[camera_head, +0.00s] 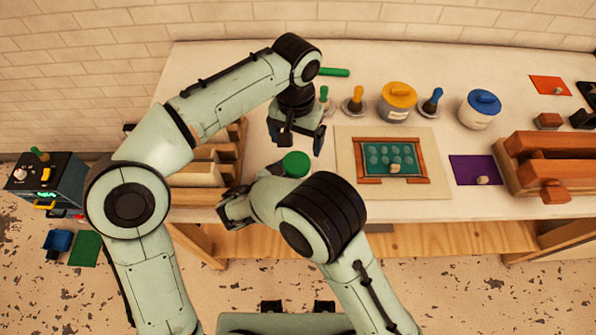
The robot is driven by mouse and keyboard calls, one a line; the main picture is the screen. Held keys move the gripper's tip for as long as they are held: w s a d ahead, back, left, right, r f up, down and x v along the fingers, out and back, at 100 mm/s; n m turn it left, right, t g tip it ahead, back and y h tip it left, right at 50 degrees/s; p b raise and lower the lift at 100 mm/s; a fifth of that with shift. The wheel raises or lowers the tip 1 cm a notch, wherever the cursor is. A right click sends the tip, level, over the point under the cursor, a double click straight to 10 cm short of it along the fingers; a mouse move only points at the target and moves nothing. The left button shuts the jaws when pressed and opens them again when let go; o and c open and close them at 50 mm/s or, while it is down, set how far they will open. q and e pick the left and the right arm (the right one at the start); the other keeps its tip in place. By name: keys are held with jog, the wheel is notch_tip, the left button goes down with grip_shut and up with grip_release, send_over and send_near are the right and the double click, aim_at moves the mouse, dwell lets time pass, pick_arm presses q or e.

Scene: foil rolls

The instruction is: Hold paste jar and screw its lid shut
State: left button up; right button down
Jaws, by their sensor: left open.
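A round green lid (296,163) shows near the table's front edge, just behind my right wrist. What is under it is mostly hidden by my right arm, so I cannot tell whether it sits on a jar. My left gripper (297,143) points down, open, just above and behind the green lid, apparently empty. My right gripper (232,211) reaches left at the table's front edge, left of and below the green lid. Its fingers are too small and dark to read. A jar with a yellow lid (398,95) and a jar with a blue lid (484,103) stand farther right, both covered.
A framed screen with green panel (357,160) lies on a board right of the green lid. Small tools with coloured handles (354,100) stand behind it. A wooden rack (205,175) is left, partly behind my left arm. Wooden blocks (560,150) and a purple sheet (465,165) lie right.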

aim_at(297, 162)
pick_arm(q)
jog(key=shift+f, duration=0.1)
jog(key=shift+f, duration=3.95)
jog(key=c, duration=1.1)
jog(key=m, duration=0.5)
jog(key=o, duration=1.2)
jog(key=shift+r, duration=2.3)
